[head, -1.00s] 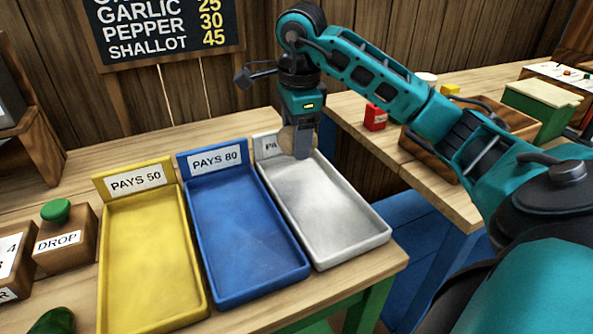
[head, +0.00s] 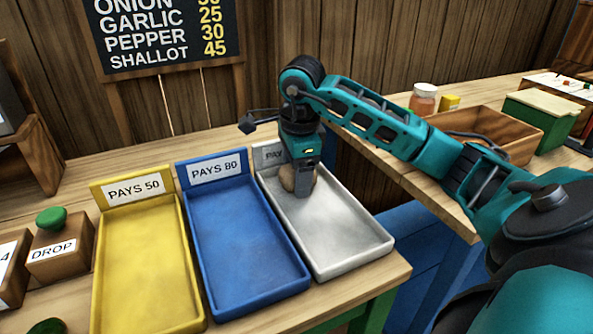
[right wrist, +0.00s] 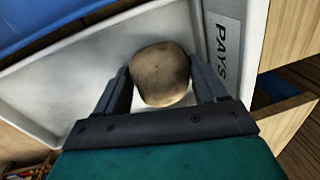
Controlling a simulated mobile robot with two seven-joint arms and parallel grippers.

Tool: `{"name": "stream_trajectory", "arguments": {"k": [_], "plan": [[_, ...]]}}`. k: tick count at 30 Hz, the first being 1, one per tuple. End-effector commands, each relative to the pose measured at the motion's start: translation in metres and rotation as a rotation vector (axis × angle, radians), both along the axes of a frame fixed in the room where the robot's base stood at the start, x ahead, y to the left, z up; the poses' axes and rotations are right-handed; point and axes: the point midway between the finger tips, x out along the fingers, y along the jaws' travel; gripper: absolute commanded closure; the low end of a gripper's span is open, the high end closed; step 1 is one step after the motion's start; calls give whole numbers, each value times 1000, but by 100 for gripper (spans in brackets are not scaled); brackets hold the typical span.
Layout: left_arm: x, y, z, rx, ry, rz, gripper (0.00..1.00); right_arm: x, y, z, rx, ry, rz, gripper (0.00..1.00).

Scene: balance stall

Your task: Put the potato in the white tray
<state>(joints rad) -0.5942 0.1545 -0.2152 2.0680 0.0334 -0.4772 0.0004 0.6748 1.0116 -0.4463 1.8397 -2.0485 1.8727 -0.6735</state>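The brown potato (head: 288,179) is between the fingers of my right gripper (head: 300,186), over the far end of the white tray (head: 345,232). In the right wrist view the potato (right wrist: 160,74) sits between both fingers of the gripper (right wrist: 160,82), with the tray floor (right wrist: 60,80) behind it. The fingers appear shut on it. I cannot tell whether the potato touches the tray floor. The tray's sign is partly hidden by the gripper. My left gripper is not in view.
A blue tray (head: 245,245) marked PAYS 80 and a yellow tray (head: 150,265) marked PAYS 50 stand to the left. A DROP box (head: 58,255) with a green button is further left. A wooden crate (head: 510,135) and jar (head: 423,98) stand on the right table.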

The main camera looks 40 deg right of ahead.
Motion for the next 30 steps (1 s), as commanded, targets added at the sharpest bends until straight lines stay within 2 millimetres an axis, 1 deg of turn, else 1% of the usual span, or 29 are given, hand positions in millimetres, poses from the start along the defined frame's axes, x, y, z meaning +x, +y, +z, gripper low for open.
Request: {"name": "stream_trajectory", "arguments": {"k": [1,6,14,17,20,30], "plan": [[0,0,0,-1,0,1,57,0,0,0,0,1,0,24],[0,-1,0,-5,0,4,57,0,0,0,0,0,0,9],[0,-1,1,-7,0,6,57,0,0,1,0,0,-1,9],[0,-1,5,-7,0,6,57,0,0,7,0,-2,-1,9],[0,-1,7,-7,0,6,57,-1,1,22,0,-4,0,9],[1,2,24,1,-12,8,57,-10,5,96,-2,-5,0,9]]}}
